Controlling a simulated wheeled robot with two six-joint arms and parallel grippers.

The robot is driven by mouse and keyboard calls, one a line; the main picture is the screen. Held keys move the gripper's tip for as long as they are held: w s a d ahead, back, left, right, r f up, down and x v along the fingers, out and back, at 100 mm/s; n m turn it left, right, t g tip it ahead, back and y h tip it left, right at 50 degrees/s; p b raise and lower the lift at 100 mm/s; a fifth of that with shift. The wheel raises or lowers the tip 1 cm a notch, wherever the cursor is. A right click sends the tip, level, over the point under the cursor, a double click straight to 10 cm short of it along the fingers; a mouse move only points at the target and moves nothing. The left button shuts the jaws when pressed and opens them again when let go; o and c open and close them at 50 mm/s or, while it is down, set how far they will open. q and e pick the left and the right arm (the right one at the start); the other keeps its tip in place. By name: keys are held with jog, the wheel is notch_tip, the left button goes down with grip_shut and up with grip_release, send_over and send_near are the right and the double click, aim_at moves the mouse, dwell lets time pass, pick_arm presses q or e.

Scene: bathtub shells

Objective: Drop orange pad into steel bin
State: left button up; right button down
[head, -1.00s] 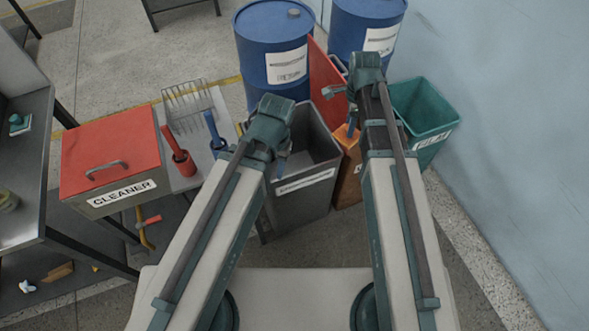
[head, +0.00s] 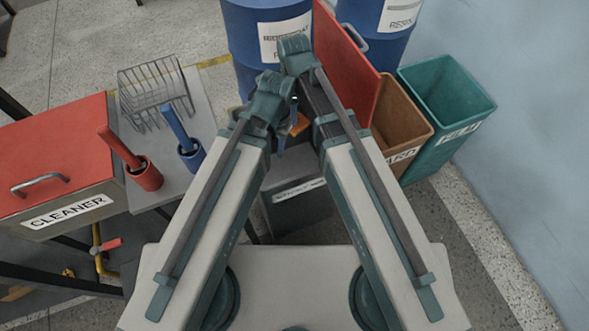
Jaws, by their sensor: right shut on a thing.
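The orange pad (head: 300,125) shows as a small orange patch below the end of my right arm. My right gripper (head: 298,112) is shut on it, mostly hidden behind its own wrist. The pad appears over the grey steel bin (head: 297,205), though its exact height cannot be told. The bin stands in the middle, with a white label on its front; my two arms hide much of its opening. My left gripper (head: 281,142) points down beside the right one, over the bin's left part. Its jaws are too small and covered to read.
A brown bin (head: 405,115) and a green bin (head: 445,105) stand to the right, with a raised red lid (head: 345,65) beside them. Blue drums (head: 265,35) stand behind. At left are a red-lidded cleaner box (head: 60,150), a wire rack (head: 155,90) and red and blue holders.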

notch_tip(320, 180, down, 6)
jog(key=b, duration=0.6)
jog(key=shift+c, duration=2)
grip_release()
jog(key=shift+r, duration=0.1)
notch_tip(320, 180, up, 14)
jog(key=p, duration=1.4)
jog(key=shift+a, duration=0.1)
